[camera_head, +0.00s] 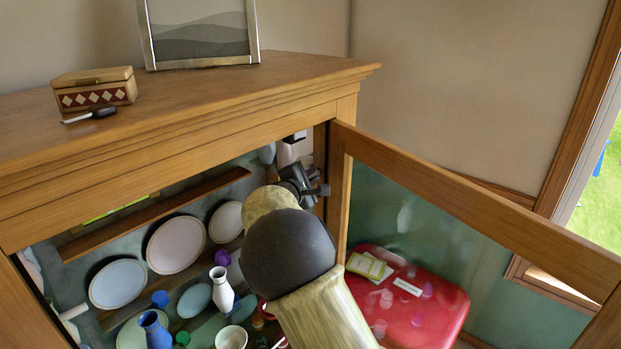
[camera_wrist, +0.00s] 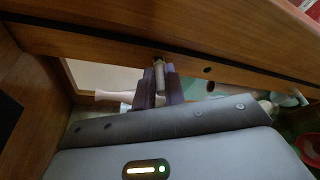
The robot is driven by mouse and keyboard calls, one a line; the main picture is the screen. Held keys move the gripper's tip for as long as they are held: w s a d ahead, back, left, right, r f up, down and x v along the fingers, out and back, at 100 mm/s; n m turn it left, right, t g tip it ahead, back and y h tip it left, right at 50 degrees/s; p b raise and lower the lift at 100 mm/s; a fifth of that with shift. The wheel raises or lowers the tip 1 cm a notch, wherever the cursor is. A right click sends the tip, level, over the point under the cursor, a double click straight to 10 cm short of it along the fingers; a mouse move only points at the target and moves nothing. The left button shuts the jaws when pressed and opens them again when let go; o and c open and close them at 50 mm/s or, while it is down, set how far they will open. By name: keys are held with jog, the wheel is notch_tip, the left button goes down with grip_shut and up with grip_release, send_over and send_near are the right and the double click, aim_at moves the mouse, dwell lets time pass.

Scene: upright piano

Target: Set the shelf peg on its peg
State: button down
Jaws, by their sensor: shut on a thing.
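My gripper (camera_head: 312,186) is inside the open cabinet, high up by its right side, beside the door's hinge edge. In the wrist view its two dark purple-grey fingers (camera_wrist: 160,90) are closed on a small brownish-grey piece, which I take to be the shelf peg (camera_wrist: 159,68). The peg's tip is close to a wooden cabinet face (camera_wrist: 110,45); I cannot tell whether it touches or enters it. Two dark round holes (camera_wrist: 208,70) show in the wood to the right of the fingers. In the head view my arm hides the held piece.
The glass-paned door (camera_head: 450,195) stands open to the right of my arm. Plates (camera_head: 176,245), a white vase (camera_head: 222,290) and a blue vase (camera_head: 153,330) stand below and left. A red case (camera_head: 425,305) shows through the glass. A box (camera_head: 95,90) and picture frame (camera_head: 200,62) are on top.

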jog(key=shift+w+d, duration=0.25)
jog(key=shift+w, duration=0.1)
dwell(0.3)
jog(key=c, duration=1.4)
grip_release()
jog(key=shift+s, duration=0.1)
jog(key=b+v, duration=0.3)
jog(key=v, duration=1.4)
jog(key=shift+s+a+r, duration=0.1)
jog(key=shift+a+r, duration=0.05)
